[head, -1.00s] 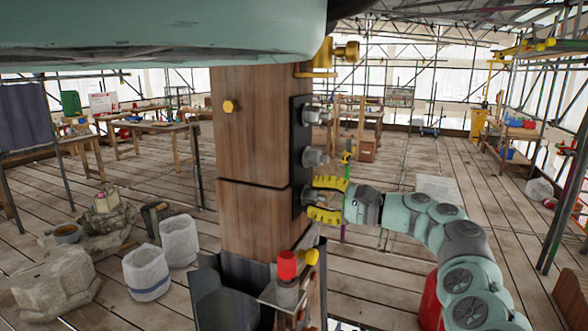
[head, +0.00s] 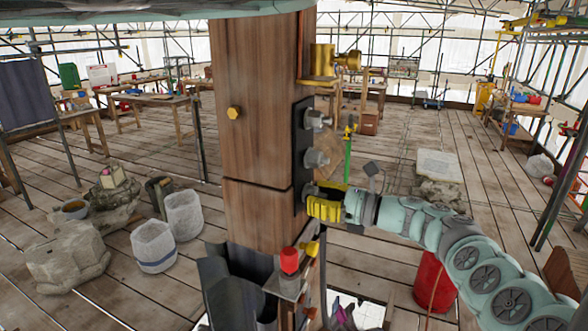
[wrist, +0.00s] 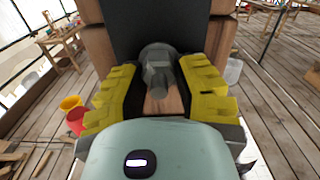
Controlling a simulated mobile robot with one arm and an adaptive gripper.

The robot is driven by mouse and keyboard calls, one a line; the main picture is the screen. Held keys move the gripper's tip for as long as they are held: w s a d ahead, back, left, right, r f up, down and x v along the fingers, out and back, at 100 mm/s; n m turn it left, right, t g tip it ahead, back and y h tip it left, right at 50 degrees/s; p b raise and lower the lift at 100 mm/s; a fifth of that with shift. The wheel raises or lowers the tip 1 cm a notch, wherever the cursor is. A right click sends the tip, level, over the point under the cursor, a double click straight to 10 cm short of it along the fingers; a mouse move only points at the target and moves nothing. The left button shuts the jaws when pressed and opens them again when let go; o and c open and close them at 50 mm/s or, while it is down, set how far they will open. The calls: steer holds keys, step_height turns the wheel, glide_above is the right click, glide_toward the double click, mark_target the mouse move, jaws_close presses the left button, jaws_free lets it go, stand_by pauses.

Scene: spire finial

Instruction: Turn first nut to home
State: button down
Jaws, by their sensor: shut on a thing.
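A dark plate (head: 299,150) is fixed to the side of the wooden post (head: 262,120) and carries grey nuts in a column. The top nut (head: 318,119) and the middle nut (head: 317,158) stand free. My gripper (head: 325,203) is at the lowest nut, which its yellow fingers mostly hide in the head view. In the wrist view my gripper (wrist: 162,92) has one yellow finger on each side of this grey nut (wrist: 158,72), shut on it. The pictures do not tell me which nut counts as first.
A brass fitting (head: 322,62) sticks out above the plate. A red-topped part (head: 289,262) sits on a bracket below my gripper. A red bin (head: 434,283) stands under my arm. Buckets (head: 153,245) and stone blocks (head: 68,250) lie left of the post.

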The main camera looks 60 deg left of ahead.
steer(key=m+p, duration=0.2)
steer(key=m, duration=0.3)
steer(key=shift+s, duration=0.2)
steer(key=shift+m, duration=0.4)
steer(key=c, duration=0.6)
jaws_free()
steer(key=shift+w+d, duration=0.1)
steer(key=v, duration=1.2)
